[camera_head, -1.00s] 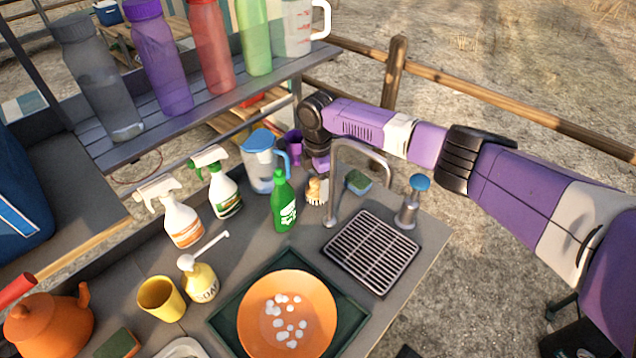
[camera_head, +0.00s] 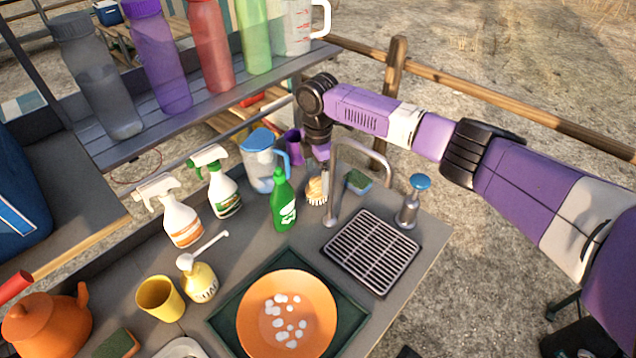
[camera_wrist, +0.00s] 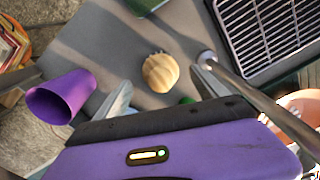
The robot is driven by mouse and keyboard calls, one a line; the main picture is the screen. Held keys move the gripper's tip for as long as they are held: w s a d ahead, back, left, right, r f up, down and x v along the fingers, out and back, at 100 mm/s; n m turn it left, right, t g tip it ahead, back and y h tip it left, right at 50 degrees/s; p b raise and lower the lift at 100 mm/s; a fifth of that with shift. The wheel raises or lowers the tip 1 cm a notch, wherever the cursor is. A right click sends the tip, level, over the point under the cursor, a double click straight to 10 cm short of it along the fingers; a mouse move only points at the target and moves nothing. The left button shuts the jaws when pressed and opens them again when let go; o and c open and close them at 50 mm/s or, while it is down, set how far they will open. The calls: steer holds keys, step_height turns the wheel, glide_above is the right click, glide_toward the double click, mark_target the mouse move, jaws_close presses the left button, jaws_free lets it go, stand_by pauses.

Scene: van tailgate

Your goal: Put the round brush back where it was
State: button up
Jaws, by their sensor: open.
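The round brush (camera_head: 316,188), with a light wooden top and pale bristles, stands bristles down on the grey counter behind the tap. In the wrist view its round top (camera_wrist: 160,72) shows between and beyond my two fingertips, with a gap on each side. My gripper (camera_head: 320,164) is open and empty, pointing down just above the brush. The fingers are hard to make out in the head view but show apart in the wrist view (camera_wrist: 161,82).
The curved tap (camera_head: 333,190) rises close to the brush's right. A green bottle (camera_head: 284,205) stands to its left, with a blue-lidded jug (camera_head: 260,165) and purple cup (camera_head: 294,147) behind. A sponge (camera_head: 358,182) and drain rack (camera_head: 372,252) lie to the right.

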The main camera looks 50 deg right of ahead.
mark_target(318, 179)
step_height(318, 179, up, 8)
steer(key=b, duration=0.1)
steer(key=shift+r, duration=0.25)
stand_by(0.4)
